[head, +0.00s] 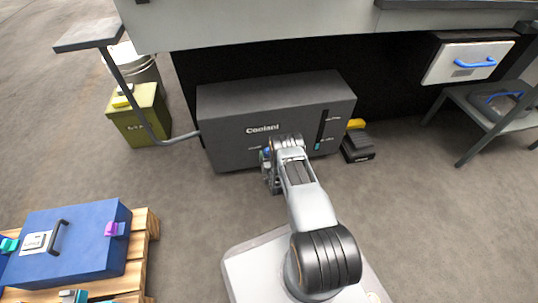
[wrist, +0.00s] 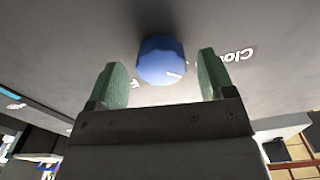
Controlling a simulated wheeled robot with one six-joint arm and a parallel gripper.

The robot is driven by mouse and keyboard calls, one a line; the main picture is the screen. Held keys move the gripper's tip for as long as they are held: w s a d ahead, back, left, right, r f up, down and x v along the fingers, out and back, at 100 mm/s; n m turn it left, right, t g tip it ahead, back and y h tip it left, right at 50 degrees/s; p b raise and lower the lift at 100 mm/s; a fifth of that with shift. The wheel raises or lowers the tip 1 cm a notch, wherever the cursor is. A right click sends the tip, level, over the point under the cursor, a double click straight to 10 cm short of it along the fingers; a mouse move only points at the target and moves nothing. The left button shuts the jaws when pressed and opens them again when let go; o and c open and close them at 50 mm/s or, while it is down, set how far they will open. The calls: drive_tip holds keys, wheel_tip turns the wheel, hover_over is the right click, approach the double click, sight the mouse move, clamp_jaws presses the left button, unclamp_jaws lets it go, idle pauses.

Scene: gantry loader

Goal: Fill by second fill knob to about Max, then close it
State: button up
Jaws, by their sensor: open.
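The dark grey coolant tank (head: 232,110) stands on the floor ahead, marked "Coolant". In the wrist view a blue knob (wrist: 161,60) with a white mark sits on the tank's dark face (wrist: 75,30). Part of a label, "Clo", shows right of it. My gripper (wrist: 163,84) is open, with one green finger pad on each side of the knob; I cannot tell whether they touch it. In the head view my gripper (head: 268,158) is at the tank's front and mostly hides the knob. The tank's level gauge (head: 322,130) is a dark strip with a small cyan part near its bottom.
A blue case (head: 80,232) lies on a wooden pallet (head: 146,240) at the lower left. A green-yellow canister (head: 140,115) stands left of the tank and a black pedal (head: 357,148) right of it. A grey table (head: 490,125) is at the right. Floor right of my arm is clear.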

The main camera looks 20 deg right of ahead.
drive_tip(key=shift+a, duration=0.1)
drive_tip(key=c, duration=0.9)
drive_tip(key=shift+c, duration=0.2)
drive_tip(key=shift+f+m, duration=0.15)
drive_tip(key=shift+m, duration=8.65)
